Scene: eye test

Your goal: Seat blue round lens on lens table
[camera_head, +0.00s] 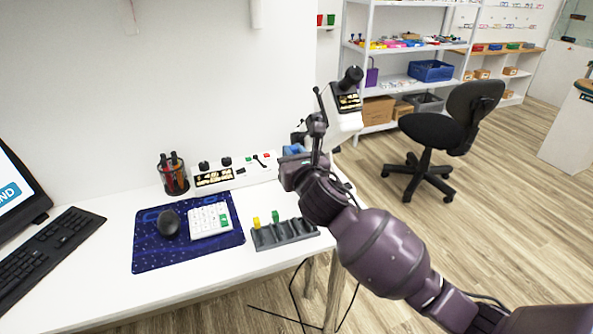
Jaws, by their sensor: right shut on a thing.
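My right gripper (317,128) is at the far right end of the white desk, in front of a white instrument with a dark eyepiece (346,107). The lens table cannot be told apart behind my arm. A dark grey slotted rack (285,237) holds a yellow piece (256,223) and a green piece (276,216). My left gripper is out of view.
A white panel box (237,174) and a pen cup (174,176) stand along the wall. A blue mat (150,253) carries a mouse (168,223) and a white keypad (209,220). A keyboard (45,248) lies at left. The desk's front strip is clear.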

